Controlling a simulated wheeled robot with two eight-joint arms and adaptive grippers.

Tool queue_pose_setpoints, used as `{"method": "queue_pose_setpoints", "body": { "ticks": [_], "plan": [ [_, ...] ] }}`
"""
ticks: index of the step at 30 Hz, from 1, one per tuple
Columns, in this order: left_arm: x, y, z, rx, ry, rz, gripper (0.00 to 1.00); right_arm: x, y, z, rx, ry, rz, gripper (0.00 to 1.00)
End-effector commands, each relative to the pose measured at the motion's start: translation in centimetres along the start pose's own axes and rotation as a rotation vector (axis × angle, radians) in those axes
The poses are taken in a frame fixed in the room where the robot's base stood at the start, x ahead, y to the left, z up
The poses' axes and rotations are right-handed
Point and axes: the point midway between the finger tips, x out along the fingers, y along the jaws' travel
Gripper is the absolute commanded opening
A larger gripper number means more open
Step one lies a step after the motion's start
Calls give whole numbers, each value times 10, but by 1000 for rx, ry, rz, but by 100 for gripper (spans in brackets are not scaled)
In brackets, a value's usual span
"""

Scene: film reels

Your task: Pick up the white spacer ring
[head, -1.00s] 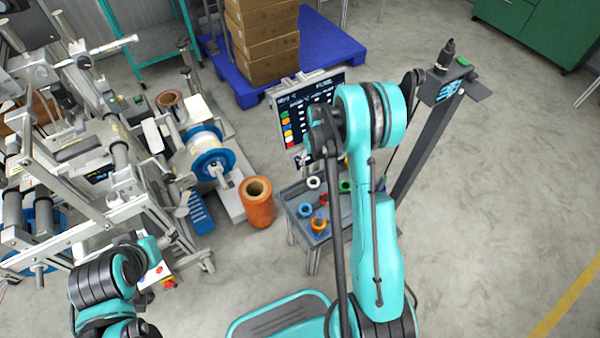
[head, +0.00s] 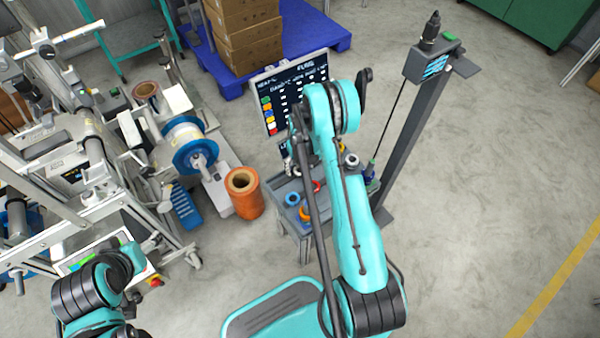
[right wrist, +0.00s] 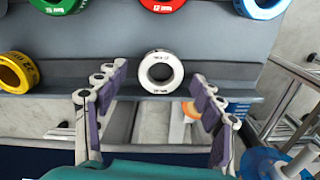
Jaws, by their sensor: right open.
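The white spacer ring (right wrist: 160,72) lies flat on the grey shelf surface in the right wrist view, near its edge. My right gripper (right wrist: 160,84) is open, with one finger on each side of the ring and space between ring and fingers. Nothing is held. In the head view my right arm hides this ring and most of its gripper.
Green (right wrist: 55,5), red (right wrist: 162,4), blue (right wrist: 262,6) and yellow (right wrist: 15,72) rings lie around the white one. A screen (head: 292,92) stands behind the cart. An orange roll (head: 244,193) and a machine stand left; open floor lies right.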

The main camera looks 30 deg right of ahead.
Motion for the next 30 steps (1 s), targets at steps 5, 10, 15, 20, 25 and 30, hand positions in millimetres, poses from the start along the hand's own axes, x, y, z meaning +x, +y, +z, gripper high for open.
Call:
{"method": "queue_pose_setpoints", "body": {
  "ticks": [5,10,15,20,25,30],
  "plan": [
    [-1,0,-1,0,0,0,67,-2,0,0,0,0,0,60],
    [-1,0,-1,0,0,0,67,-2,0,0,0,0,0,15],
    [-1,0,-1,0,0,0,67,-2,0,0,0,0,0,15],
    [-2,0,-1,0,0,0,67,-3,0,0,0,0,0,15],
    [-7,0,-5,0,0,0,67,-14,0,0,0,0,0,15],
    [-20,0,-14,0,0,0,67,-43,0,0,0,0,0,15]
  ]
}}
